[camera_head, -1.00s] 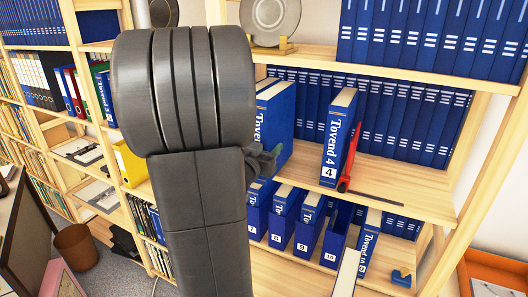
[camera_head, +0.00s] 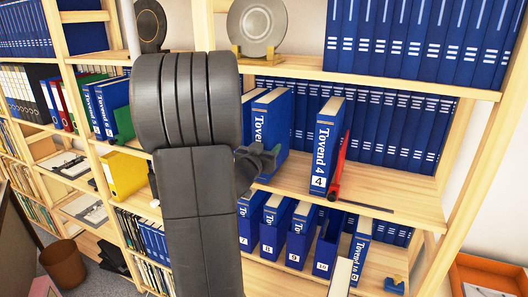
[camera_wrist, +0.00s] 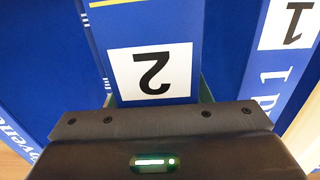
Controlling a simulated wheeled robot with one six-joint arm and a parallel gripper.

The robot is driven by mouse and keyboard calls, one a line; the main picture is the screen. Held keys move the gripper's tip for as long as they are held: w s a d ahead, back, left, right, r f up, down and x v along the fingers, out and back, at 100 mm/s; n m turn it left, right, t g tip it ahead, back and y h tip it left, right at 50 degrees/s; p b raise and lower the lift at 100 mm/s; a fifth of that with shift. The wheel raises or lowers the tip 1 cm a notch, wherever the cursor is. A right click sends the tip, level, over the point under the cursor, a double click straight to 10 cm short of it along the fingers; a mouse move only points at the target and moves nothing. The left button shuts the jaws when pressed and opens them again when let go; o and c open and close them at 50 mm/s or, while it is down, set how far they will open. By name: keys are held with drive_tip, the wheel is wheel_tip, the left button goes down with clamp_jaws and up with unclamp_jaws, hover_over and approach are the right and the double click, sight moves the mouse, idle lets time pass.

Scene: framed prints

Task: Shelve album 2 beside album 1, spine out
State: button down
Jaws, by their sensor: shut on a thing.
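Album 2 (camera_wrist: 152,60) is blue with a white label; it fills the middle of the wrist view, its spine facing me and the number upside down. My gripper (camera_wrist: 160,115) is shut on it at the spine's lower end. Album 1 (camera_wrist: 285,35) stands to its right in that view, apart at the label end. In the head view my gripper (camera_head: 258,166) is at the middle shelf, in front of blue albums, partly behind my arm. A blue Tovend album (camera_head: 273,125) stands just right of it, its label hidden. I cannot make out album 2 in the head view.
Tovend 4 (camera_head: 325,150) stands farther right, with a red object (camera_head: 339,170) against it. A row of blue volumes (camera_head: 390,130) lines the shelf's back. Numbered boxes (camera_head: 272,225) stand on the shelf below. A plate (camera_head: 258,28) stands above. Bare shelf (camera_head: 385,170) shows right of Tovend 4.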

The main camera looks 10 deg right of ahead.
drive_tip(key=shift+x, duration=1.25)
drive_tip(key=shift+a+f+b, duration=0.1)
drive_tip(key=shift+f+b, duration=0.45)
drive_tip(key=c, duration=0.8)
unclamp_jaws()
drive_tip(key=shift+s, duration=0.1)
drive_tip(key=shift+o, duration=0.6)
drive_tip(key=shift+f, duration=0.2)
drive_tip(key=b+v, duration=0.2)
drive_tip(key=v, duration=1.2)
drive_tip(key=shift+r, duration=0.1)
